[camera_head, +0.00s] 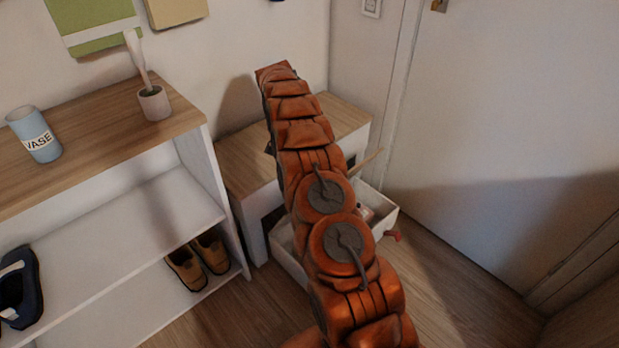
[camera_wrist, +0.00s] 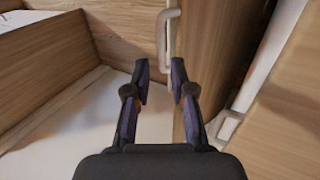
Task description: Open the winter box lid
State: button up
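No label naming a winter box is readable. In the wrist view, my gripper (camera_wrist: 160,88) is open, with a gap between its two dark fingers. A pale handle (camera_wrist: 168,35) on a wooden panel (camera_wrist: 200,35) shows just beyond the fingertips; I see no grip on it. Left of the fingers is a wood-walled space with a pale floor (camera_wrist: 85,110). In the head view, a thin tilted wooden board (camera_head: 370,160) sticks up by the open white drawer (camera_head: 383,222); I cannot tell if it is the lid. My arm hides the gripper and much of the drawer there.
The drawer belongs to a low wood-topped cabinet (camera_head: 345,118). A shelf unit (camera_head: 95,160) at left holds a vase-labelled cup (camera_head: 38,138), a small pot (camera_head: 154,103) and shoes (camera_head: 198,263). A white door (camera_head: 500,130) stands at right. Floor (camera_head: 440,270) before it is clear.

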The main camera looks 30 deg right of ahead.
jog(key=shift+w+r, duration=0.25)
jog(key=shift+r, duration=0.35)
jog(key=shift+c, duration=0.4)
